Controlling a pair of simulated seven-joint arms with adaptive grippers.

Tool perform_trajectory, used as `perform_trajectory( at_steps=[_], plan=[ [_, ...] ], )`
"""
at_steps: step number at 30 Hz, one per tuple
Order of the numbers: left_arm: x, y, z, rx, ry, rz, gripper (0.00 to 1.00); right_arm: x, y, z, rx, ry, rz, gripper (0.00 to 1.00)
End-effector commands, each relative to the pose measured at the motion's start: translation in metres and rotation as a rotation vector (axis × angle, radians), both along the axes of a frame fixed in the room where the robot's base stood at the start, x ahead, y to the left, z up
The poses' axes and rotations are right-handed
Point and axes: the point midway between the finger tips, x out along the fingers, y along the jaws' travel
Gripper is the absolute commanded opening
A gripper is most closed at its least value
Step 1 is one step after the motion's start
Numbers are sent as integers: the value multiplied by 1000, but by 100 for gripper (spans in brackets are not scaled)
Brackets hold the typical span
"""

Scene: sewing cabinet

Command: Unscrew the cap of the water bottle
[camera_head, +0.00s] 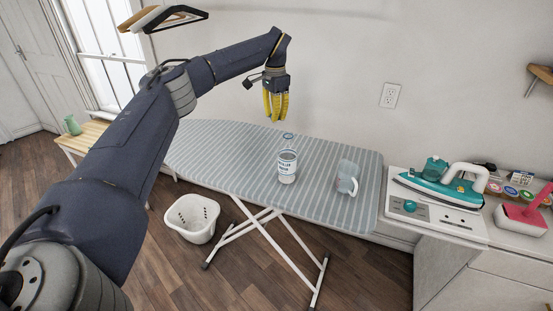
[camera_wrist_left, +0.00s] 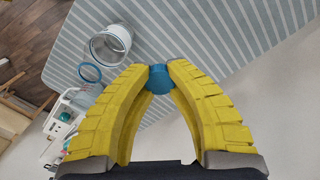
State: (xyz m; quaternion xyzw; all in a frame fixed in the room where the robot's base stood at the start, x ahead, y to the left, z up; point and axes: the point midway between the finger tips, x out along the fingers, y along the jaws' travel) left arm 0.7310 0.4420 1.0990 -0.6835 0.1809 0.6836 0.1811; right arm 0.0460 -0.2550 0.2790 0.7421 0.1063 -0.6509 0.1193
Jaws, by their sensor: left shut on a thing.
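The water bottle (camera_head: 287,167), clear with a white and blue label, stands upright on the ironing board. A blue ring shows at its top in the head view. My left gripper (camera_head: 277,119), with yellow fingers, is above and slightly behind the bottle, apart from it. In the left wrist view its fingertips (camera_wrist_left: 157,72) are shut on a small round blue cap (camera_wrist_left: 158,82). My right gripper is not in view.
A clear jug (camera_head: 347,178) stands on the striped ironing board (camera_head: 235,160), right of the bottle. A teal iron (camera_head: 440,180) rests on a white stand at the right. A white basket (camera_head: 192,218) is on the floor. The board's left part is clear.

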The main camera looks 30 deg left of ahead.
Motion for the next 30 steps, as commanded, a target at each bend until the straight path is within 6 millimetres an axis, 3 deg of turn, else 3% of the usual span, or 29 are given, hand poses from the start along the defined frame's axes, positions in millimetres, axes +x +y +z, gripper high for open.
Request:
perform_trajectory(
  at_steps=[5, 15, 21, 30],
  plan=[
    [-2, 2, -23, -1, 5, 3, 0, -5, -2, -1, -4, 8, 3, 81],
    [-2, 2, -99, -1, 5, 3, 0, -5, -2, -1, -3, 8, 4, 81],
    [-1, 1, -135, -1, 3, 2, 0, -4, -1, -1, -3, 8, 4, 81],
    [-1, 2, -156, -1, 0, 3, 0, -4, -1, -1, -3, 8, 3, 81]
  ],
)
